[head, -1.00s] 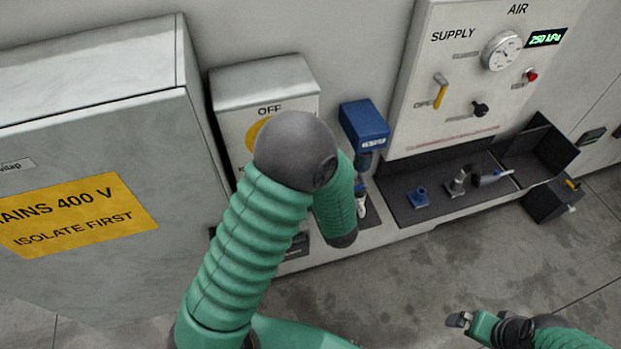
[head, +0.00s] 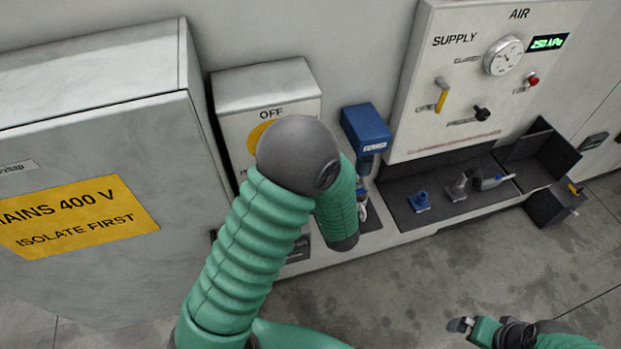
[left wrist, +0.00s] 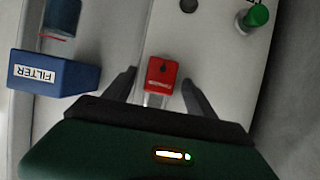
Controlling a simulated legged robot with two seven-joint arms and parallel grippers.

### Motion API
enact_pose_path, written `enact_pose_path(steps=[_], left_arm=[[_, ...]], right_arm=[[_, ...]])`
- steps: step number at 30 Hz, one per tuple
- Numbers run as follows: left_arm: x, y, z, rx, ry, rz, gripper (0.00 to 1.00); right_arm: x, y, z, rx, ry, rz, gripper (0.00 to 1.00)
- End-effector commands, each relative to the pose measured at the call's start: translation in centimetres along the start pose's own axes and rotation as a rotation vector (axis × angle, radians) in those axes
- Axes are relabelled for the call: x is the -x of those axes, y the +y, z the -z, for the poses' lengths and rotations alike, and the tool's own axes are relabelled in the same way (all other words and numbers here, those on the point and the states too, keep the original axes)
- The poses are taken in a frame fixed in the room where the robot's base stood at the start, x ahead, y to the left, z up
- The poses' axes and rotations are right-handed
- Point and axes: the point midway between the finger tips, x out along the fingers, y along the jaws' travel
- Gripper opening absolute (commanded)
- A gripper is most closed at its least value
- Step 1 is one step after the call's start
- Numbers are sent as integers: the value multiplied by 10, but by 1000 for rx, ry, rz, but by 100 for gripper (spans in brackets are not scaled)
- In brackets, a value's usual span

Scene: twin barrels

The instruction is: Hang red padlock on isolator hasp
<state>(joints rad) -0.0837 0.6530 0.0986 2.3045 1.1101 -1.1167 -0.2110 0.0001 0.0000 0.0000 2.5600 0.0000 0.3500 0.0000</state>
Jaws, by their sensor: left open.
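The red padlock (left wrist: 161,73) shows in the left wrist view, with a pale part, perhaps its shackle, at its lower edge. My left gripper (left wrist: 159,87) is open, with one dark finger on each side of the padlock; I cannot tell whether either touches it. In the head view my left arm hides this gripper and the padlock. The isolator box (head: 265,90), marked OFF with a yellow disc, stands behind that arm. Its hasp is hidden. My right gripper (head: 460,324) is low at the right, away from the panel, its jaw state unclear.
The blue filter (head: 366,128) is right of the isolator and also shows in the left wrist view (left wrist: 52,74). A green knob (left wrist: 257,16) is at that view's upper right. A dark tray (head: 405,214) holds several fittings. The mains cabinet (head: 90,130) fills the left.

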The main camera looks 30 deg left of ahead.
Motion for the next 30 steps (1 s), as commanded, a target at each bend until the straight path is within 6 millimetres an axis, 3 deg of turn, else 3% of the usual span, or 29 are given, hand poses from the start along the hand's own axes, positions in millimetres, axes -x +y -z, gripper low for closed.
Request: enact_pose_path(steps=[5,8,18,21,25,30], left_arm=[[8,1,-1,-1,0,-2,65],[27,2,-2,0,1,-5,65],[125,2,-2,1,1,-8,65],[147,2,-1,1,1,-5,65],[163,2,-1,0,0,-1,65],[167,2,-1,-2,-2,0,65]], right_arm=[[-3,0,-1,0,0,0,100],[-10,0,-2,0,0,0,100],[-25,0,-6,0,0,0,100],[-27,0,-6,0,0,0,100],[-28,0,-6,0,0,0,100],[-28,0,-6,0,0,0,100]])
